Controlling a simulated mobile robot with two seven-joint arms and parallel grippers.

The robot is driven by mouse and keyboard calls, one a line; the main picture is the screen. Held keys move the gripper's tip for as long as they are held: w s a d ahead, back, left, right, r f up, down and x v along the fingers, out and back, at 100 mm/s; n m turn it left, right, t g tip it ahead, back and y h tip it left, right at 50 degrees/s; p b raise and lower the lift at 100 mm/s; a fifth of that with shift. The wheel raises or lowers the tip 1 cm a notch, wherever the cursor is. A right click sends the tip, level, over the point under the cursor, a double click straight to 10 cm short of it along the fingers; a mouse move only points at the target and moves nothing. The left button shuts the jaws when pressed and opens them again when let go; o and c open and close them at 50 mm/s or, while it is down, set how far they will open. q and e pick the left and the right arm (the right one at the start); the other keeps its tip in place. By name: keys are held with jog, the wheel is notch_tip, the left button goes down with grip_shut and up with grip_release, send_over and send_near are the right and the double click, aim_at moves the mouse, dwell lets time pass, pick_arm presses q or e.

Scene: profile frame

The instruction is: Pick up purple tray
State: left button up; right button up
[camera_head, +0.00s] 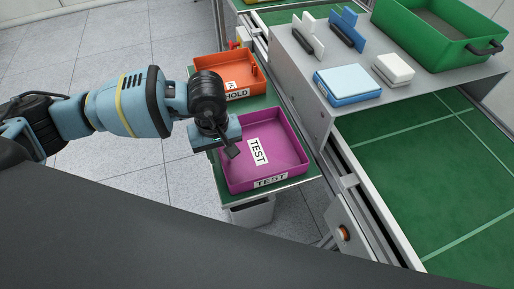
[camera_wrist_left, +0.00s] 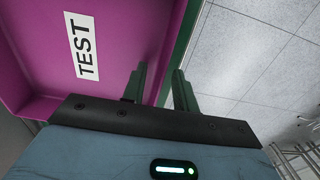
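The purple tray (camera_head: 285,168) lies on a small green-topped side table (camera_head: 226,180), with TEST labels inside and on its front wall. My left gripper (camera_head: 230,151) is over the tray's left wall in the head view. In the left wrist view, the purple tray (camera_wrist_left: 125,30) fills the upper left. There the two fingers of my left gripper (camera_wrist_left: 160,84) are apart, one on the tray's inner side and one on its outer side, with the wall between them. Whether they touch the wall I cannot tell. My right gripper is not in view.
An orange tray (camera_head: 222,68) marked HOLD sits just behind the purple tray. A conveyor frame and a grey bench (camera_head: 350,110) with blue and white items and a green crate (camera_head: 440,30) stand to the right. Tiled floor (camera_head: 110,35) is clear at left.

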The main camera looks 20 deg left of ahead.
pick_arm(q)
jog(key=shift+f, duration=0.35)
jog(key=shift+c, duration=0.4)
grip_shut()
jog(key=shift+r, duration=0.2)
